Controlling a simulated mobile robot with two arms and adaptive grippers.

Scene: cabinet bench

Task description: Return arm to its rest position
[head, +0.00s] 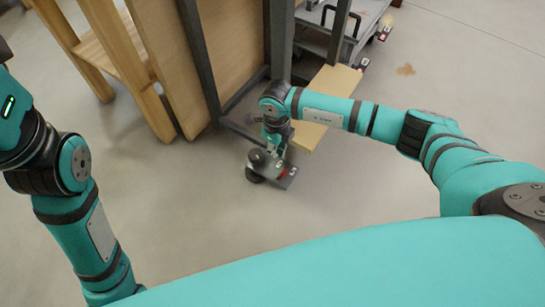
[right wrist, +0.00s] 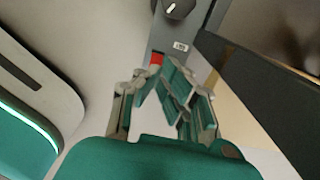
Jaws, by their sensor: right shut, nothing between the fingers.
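My right arm reaches in from the right in the head view, bent down at the wrist. My right gripper (head: 275,147) hangs at its end, small and partly hidden by the wrist. In the right wrist view the gripper (right wrist: 157,74) shows its teal and grey fingers closed together at the tips, with nothing held. My left arm comes down along the left edge of the head view; its gripper is out of the frame.
A grey plate (head: 286,178) with a black knob (head: 257,158) and a red part lies just below the right gripper. The knob also shows in the right wrist view (right wrist: 179,7). A dark-framed wooden cabinet (head: 223,60) and yellow board (head: 334,82) stand close behind. Floor is clear at right.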

